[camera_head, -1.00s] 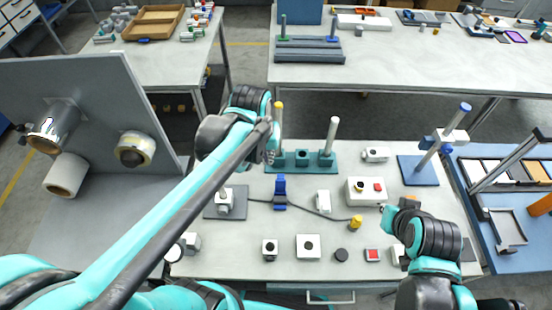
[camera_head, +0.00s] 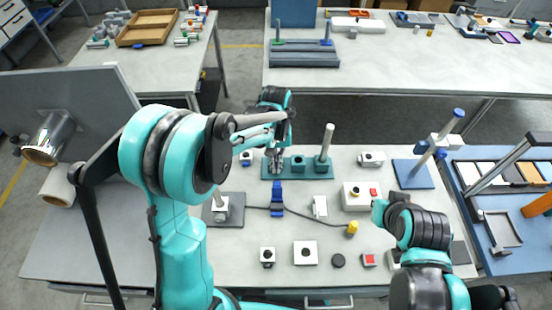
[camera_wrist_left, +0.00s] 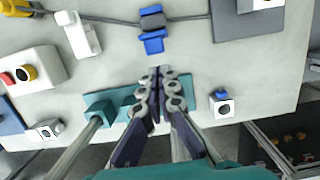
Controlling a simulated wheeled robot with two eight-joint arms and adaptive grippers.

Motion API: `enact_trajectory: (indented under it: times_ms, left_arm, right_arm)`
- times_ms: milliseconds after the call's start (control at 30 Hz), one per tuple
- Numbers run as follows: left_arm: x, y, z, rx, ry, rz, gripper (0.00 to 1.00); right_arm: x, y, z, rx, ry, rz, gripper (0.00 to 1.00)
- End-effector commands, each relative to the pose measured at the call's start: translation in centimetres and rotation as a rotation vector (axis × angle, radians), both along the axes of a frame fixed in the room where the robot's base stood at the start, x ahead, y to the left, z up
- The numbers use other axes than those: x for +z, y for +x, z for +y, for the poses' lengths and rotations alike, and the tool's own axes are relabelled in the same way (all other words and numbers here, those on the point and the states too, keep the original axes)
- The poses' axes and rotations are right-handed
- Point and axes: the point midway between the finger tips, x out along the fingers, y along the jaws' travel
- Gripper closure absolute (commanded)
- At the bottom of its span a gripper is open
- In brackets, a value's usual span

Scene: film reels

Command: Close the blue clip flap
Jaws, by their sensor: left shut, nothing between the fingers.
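The blue clip (camera_head: 277,197) sits on the table around the dark cable, in front of the teal fixture. It also shows at the top of the left wrist view (camera_wrist_left: 152,20). A blue flap-like part (camera_wrist_left: 153,43) extends from the clip toward my left gripper; its exact angle is hard to tell. My left gripper (camera_head: 275,166) points down over the teal fixture, just behind the clip. In the left wrist view its fingertips (camera_wrist_left: 160,70) are together, empty and apart from the clip. My right gripper (camera_head: 377,210) is at the right, its fingers mostly hidden.
The teal fixture (camera_head: 316,170) with its upright post (camera_head: 327,140) stands close by my left gripper. A grey plate (camera_head: 233,211) lies left of the clip, a white switch (camera_head: 320,207) right of it. A white button box (camera_head: 354,197) is farther right.

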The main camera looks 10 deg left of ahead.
Motion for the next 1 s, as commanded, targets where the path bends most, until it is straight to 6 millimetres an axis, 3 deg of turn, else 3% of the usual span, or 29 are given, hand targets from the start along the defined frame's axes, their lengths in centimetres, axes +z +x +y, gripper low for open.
enact_trajectory:
  times_ms: [100,300,1000]
  left_arm:
    - [-1.9,-0.3,-0.1,0.000,0.000,0.000,1.00]
    - [-3.3,-0.5,-0.1,0.000,0.000,-0.001,1.00]
    - [-3.1,-1.1,-0.2,0.001,0.011,-0.055,1.00]
  right_arm:
    - [-0.7,0.0,0.0,0.000,0.000,0.000,1.00]
    - [-0.9,0.0,0.0,0.000,0.000,0.000,1.00]
    - [-0.9,0.0,0.0,0.000,0.000,0.000,1.00]
